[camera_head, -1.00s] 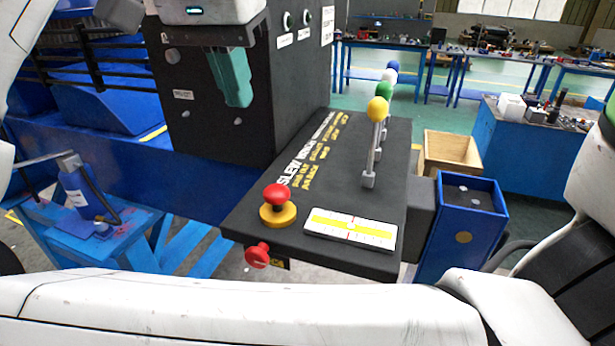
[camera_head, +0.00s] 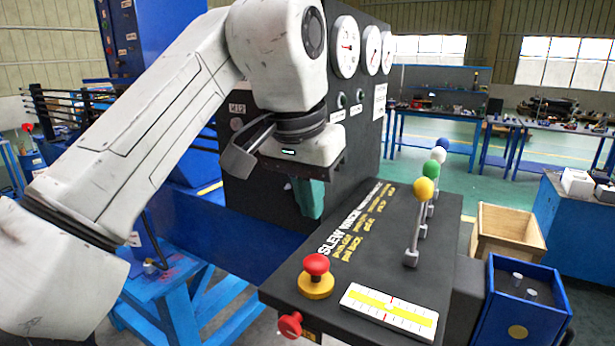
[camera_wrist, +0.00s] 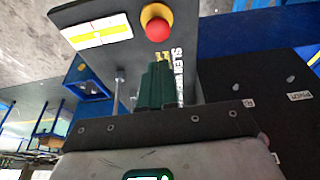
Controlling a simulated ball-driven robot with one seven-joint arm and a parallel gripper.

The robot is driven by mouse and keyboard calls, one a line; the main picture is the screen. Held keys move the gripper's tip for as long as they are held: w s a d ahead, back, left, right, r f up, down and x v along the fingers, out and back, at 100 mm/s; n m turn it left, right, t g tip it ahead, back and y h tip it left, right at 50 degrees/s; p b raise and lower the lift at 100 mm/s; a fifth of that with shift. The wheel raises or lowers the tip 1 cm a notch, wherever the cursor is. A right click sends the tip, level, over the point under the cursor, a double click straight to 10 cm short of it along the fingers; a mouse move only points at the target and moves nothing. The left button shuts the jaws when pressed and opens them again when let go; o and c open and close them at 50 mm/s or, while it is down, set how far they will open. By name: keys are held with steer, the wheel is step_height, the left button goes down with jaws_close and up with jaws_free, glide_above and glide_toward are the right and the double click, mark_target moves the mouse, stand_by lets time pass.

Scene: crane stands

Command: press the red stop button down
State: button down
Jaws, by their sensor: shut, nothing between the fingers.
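The red stop button (camera_head: 317,265) is a red mushroom cap on a yellow round base, upright on the front left of the dark console top (camera_head: 375,240). In the wrist view the red cap (camera_wrist: 158,29) shows near the top, beyond the fingertips. My gripper (camera_head: 308,205) is shut and empty, its green fingers pointing down. It hangs above and behind the button in the head view, apart from it. Nothing hides the button in either view.
Levers with yellow (camera_head: 424,190), green, white and blue knobs stand right of the button. A white and yellow scale plate (camera_head: 389,311) lies beside it. A second red knob (camera_head: 290,325) sticks out of the console's front. A dark gauge panel stands behind my gripper.

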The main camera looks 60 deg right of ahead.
mark_target(315, 261)
steer(key=x, duration=0.4)
steer(key=p+x, duration=0.1)
steer(key=x, duration=0.2)
steer(key=shift+a+f, duration=0.1)
steer(key=shift+a, duration=0.3)
steer(key=shift+f, duration=0.6)
steer(key=shift+f, duration=0.1)
steer(key=shift+f+b, duration=0.3)
steer(key=shift+f, duration=0.65)
step_height(315, 261, up, 5)
steer(key=p, duration=0.4)
steer(key=shift+d+f+p, duration=0.1)
steer(key=shift+f+p, duration=0.15)
steer(key=shift+p, duration=0.05)
steer(key=shift+r, duration=0.35)
steer(key=b+v, duration=0.2)
steer(key=v, duration=0.7)
steer(key=shift+a, duration=0.25)
